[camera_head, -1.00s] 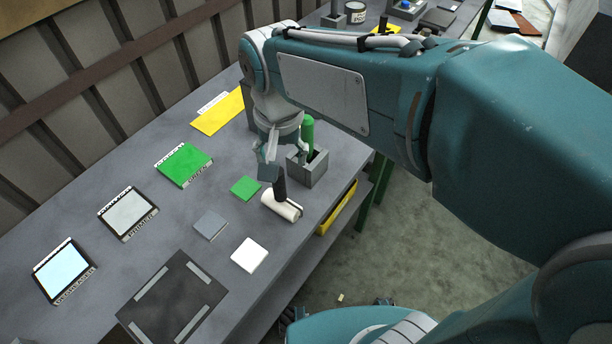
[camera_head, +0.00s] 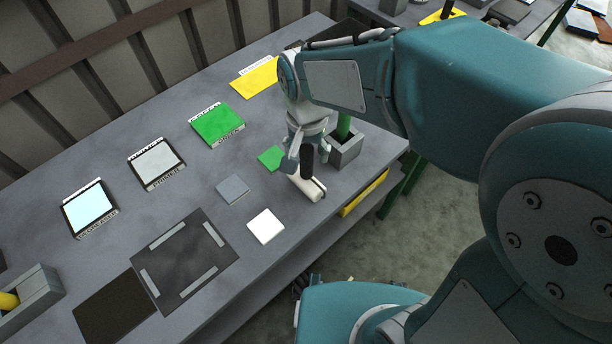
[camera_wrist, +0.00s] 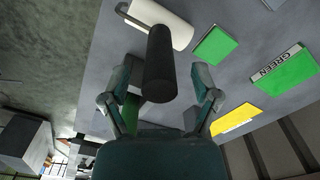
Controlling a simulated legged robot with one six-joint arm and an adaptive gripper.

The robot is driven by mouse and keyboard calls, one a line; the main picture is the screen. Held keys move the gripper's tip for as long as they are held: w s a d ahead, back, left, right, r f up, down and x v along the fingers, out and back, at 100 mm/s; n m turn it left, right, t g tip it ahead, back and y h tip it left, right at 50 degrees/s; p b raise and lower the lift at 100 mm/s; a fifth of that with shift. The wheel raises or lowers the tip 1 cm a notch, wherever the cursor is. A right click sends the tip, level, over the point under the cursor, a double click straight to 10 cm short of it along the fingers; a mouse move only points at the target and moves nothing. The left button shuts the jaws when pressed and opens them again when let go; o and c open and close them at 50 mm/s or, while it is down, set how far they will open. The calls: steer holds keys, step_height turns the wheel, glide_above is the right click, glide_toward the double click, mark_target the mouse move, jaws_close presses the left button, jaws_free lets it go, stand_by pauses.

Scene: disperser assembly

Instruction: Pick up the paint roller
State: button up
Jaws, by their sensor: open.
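The paint roller has a white cylinder (camera_head: 305,187) resting on the grey table near its front edge. Its black handle (camera_head: 307,162) stands up from it. My gripper (camera_head: 297,154) is open at the handle, reaching down from above. In the wrist view the black handle (camera_wrist: 160,68) points toward the camera and appears between the two spread fingers of my gripper (camera_wrist: 162,80). The white cylinder (camera_wrist: 165,22) lies beyond the fingertips with a thin metal frame at its left. No finger clearly touches the handle.
A grey holder (camera_head: 346,150) with a green handle stands close to the right of my gripper. A green square (camera_head: 270,158), a grey square (camera_head: 232,189) and a white square (camera_head: 266,226) lie nearby. A dark marked mat (camera_head: 185,258) lies to the left.

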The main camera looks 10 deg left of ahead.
mark_target(306, 170)
steer(key=shift+f, duration=1.4)
jaws_close()
